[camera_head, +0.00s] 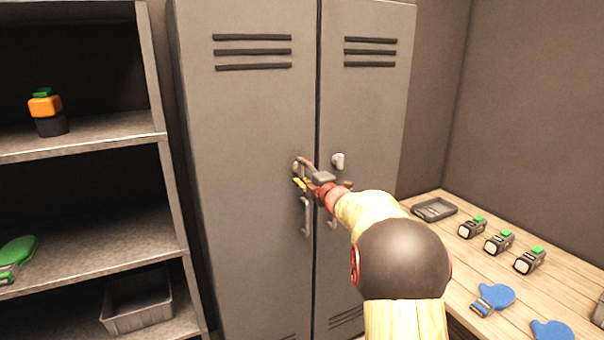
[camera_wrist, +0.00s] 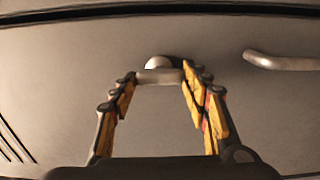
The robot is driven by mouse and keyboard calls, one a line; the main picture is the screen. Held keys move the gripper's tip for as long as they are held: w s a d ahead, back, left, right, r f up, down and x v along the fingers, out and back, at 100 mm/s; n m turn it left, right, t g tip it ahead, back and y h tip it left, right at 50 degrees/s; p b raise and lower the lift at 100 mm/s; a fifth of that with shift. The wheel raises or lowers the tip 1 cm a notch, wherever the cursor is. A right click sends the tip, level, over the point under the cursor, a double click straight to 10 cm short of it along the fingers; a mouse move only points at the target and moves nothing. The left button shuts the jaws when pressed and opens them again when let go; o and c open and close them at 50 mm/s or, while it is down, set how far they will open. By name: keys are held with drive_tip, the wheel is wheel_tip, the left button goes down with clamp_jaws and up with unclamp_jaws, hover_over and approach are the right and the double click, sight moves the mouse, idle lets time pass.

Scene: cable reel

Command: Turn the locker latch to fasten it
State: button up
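The grey locker (camera_head: 245,115) has two doors. A latch (camera_head: 296,166) sits on the left door near the seam, partly hidden by my gripper (camera_head: 303,175). In the wrist view this latch (camera_wrist: 160,75) is a rounded knob with a short bar running along the door seam. My gripper (camera_wrist: 158,76) is open, its yellow-padded fingers at either end of the bar. The fingertips are very close to the bar; I cannot tell whether they touch it.
A door handle (camera_head: 307,216) is below the latch; it also shows in the wrist view (camera_wrist: 285,62). Shelves (camera_head: 85,137) stand at left.

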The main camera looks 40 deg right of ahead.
drive_tip(key=o, duration=0.4)
drive_tip(key=v, duration=1.2)
idle(0.5)
